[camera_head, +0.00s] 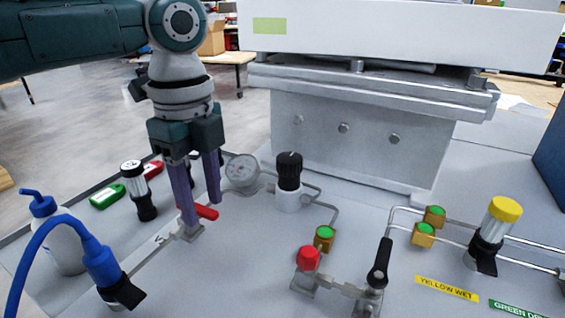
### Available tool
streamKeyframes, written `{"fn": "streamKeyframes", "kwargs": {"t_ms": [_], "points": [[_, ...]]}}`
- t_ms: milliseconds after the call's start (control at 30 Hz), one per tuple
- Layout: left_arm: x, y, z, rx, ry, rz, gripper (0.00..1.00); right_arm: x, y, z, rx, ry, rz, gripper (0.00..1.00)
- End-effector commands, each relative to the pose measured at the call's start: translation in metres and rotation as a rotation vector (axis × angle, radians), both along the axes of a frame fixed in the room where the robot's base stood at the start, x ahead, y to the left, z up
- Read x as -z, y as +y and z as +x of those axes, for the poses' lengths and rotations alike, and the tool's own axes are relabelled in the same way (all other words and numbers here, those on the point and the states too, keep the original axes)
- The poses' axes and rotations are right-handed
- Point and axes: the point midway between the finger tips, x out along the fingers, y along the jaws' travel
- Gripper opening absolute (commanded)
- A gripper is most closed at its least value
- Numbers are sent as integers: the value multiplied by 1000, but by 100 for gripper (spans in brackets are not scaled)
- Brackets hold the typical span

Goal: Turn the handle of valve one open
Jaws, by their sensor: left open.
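My left gripper (203,205) comes down from the upper left with its purple fingers pointing down, open. It is at a small valve with a red lever handle (207,213), mounted on a metal fitting (188,233) on the grey panel. One finger is in front of the handle and hides part of it; the other is just behind. I cannot tell whether either finger touches it. A second valve has an upright black handle (379,262) at the front right. No label shows which one is valve one. My right gripper is not in view.
A pressure gauge (242,171) and a black-knobbed regulator (289,180) stand right of the gripper. A blue-capped bottle (62,245), blue hose (50,222) and black-based fitting (139,190) are left. A yellow-capped filter (495,230) is right. A large white housing (370,130) blocks the back.

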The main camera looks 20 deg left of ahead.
Motion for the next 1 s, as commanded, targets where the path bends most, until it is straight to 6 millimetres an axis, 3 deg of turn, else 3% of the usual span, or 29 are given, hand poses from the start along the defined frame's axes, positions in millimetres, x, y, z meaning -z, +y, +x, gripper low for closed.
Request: {"fn": "streamKeyframes", "kwargs": {"t_ms": [267,700,1000], "points": [[2,0,0,0,-1,0,49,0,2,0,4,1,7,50],[1,0,0,0,-1,0,0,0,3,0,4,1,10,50],[1,0,0,0,-1,0,0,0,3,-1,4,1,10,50]]}}
